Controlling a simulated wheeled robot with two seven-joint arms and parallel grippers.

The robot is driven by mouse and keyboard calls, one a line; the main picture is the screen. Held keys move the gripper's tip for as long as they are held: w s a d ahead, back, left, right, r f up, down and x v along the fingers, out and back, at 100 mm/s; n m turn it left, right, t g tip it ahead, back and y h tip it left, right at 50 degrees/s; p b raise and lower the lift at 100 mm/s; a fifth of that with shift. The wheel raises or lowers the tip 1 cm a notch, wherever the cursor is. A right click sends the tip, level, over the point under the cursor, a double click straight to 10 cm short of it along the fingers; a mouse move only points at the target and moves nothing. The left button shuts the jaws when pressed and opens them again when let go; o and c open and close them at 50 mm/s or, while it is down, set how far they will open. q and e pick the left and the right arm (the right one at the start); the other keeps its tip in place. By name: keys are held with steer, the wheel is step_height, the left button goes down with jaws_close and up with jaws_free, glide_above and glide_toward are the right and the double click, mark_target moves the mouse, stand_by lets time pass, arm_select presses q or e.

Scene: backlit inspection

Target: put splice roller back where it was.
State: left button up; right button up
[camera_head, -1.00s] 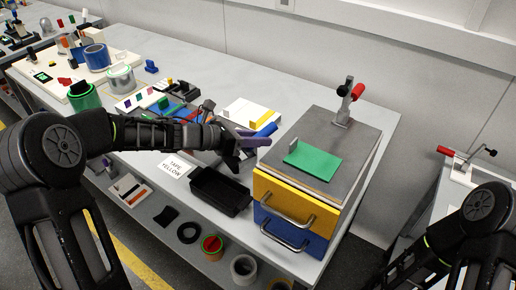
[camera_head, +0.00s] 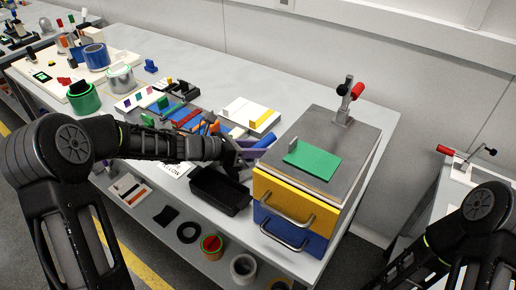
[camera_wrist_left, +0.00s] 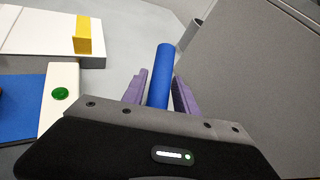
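The blue roller (camera_head: 267,138), which I take to be the splice roller, sticks out beyond my left gripper (camera_head: 252,149) in the head view. In the left wrist view the roller (camera_wrist_left: 160,78) lies between the two purple fingers (camera_wrist_left: 159,92), which close on it from both sides. The gripper is over the table, just left of the drawer unit and above the black tray. The roller's near end is hidden by the gripper body. My right arm shows at the lower right, but its gripper is out of view.
The drawer unit (camera_head: 320,207) with yellow and blue drawers carries a green plate (camera_head: 312,160) and a red-tipped clamp (camera_head: 344,105). A black tray (camera_head: 222,205) sits at the table's front edge. A white block with a yellow piece (camera_head: 262,115) stands behind the gripper.

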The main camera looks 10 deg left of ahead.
arm_select(q)
steer(key=shift+o, duration=1.1)
steer(key=shift+r, duration=0.1)
steer(key=shift+r+p, duration=0.15)
steer(key=shift+p, duration=0.2)
steer(key=b+v, duration=0.2)
steer(key=v, duration=1)
steer(key=shift+f, duration=0.2)
